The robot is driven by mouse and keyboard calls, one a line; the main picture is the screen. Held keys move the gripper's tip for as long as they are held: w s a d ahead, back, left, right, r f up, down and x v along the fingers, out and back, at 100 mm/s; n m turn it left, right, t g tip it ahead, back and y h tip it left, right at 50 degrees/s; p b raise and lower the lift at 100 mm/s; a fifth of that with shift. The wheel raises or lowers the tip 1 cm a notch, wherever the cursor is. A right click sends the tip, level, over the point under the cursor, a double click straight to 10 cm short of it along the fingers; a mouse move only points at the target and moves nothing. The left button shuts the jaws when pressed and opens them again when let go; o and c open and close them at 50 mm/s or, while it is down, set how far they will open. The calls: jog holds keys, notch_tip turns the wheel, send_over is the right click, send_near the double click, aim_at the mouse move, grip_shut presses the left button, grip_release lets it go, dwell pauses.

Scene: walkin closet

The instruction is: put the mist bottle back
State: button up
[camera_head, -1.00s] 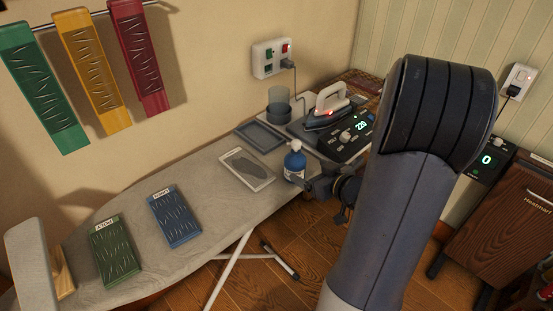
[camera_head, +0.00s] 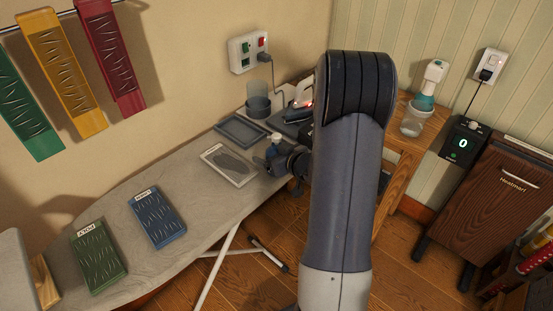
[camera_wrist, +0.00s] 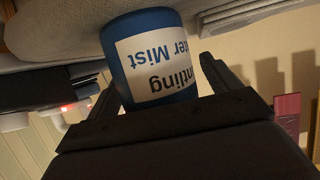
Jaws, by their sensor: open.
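The mist bottle is blue with a white label reading "Water Mist", upside down in the wrist view (camera_wrist: 160,55). In the head view its pale top (camera_head: 275,137) shows above my gripper (camera_head: 274,161), which hides most of its body. It stands on the ironing board (camera_head: 190,170), near the board's far end. In the wrist view my gripper (camera_wrist: 160,80) is open, with a finger on each side of the bottle. I cannot tell whether either finger touches it.
A round dark holder (camera_head: 258,107), a shallow grey tray (camera_head: 240,131) and an iron (camera_head: 304,93) stand behind the bottle. A flat plate (camera_head: 229,165) lies to its left. A clear bottle with a teal sprayer (camera_head: 412,121) stands at the right. Blue (camera_head: 160,218) and green (camera_head: 97,256) pads lie nearer.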

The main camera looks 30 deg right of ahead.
jog(key=c, duration=1.4)
